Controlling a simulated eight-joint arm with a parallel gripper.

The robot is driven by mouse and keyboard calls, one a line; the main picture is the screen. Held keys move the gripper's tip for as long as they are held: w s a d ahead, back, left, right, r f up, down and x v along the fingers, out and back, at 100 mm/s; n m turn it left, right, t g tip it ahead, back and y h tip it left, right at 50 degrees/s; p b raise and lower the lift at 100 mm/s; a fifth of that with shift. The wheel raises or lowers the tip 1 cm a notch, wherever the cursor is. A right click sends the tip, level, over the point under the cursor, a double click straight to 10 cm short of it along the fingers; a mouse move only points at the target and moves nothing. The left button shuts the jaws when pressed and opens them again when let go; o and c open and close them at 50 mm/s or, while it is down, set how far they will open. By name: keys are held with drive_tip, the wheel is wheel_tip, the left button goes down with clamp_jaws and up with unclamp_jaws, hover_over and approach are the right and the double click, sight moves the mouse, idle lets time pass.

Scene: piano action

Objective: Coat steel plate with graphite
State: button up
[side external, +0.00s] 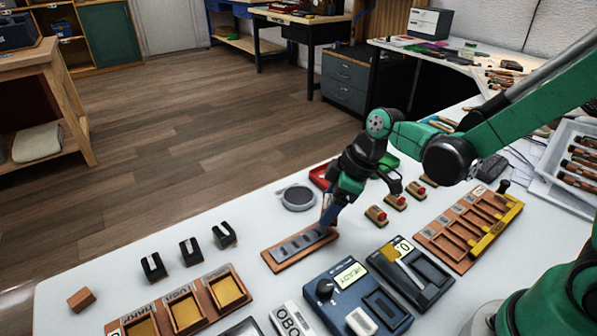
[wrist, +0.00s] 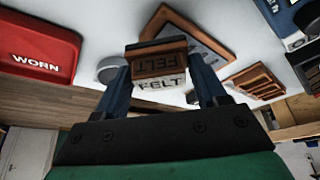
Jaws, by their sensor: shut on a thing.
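A grey steel plate (side external: 303,242) with several dark slots lies in a wooden tray (side external: 272,262) on the white table. In the wrist view the tray (wrist: 220,52) shows behind the held block. My gripper (side external: 328,222) is low over the plate's right end. In the wrist view my gripper (wrist: 162,78) is shut on a brown and white block marked FELT (wrist: 160,62). The side view mostly hides this block, and I cannot tell whether it touches the plate. A round grey dish (side external: 297,198), perhaps the graphite, stands behind the tray; a round grey thing (wrist: 108,70) shows by the left finger.
A red tray (side external: 320,177), marked WORN in the wrist view (wrist: 35,65), lies behind my gripper. Red-topped blocks (side external: 377,215) and a wooden rack (side external: 440,240) are to the right. A blue device (side external: 350,300) stands in front. The table left of the plate is partly clear.

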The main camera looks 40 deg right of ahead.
drive_tip(key=shift+f, duration=0.85)
drive_tip(key=shift+a+f, duration=0.45)
drive_tip(key=shift+f, duration=0.15)
drive_tip(key=shift+c, duration=0.5)
drive_tip(key=shift+a, duration=5.65)
drive_tip(key=shift+d+f, duration=0.1)
drive_tip(key=shift+d, duration=6.05)
drive_tip(key=shift+r, duration=4.15)
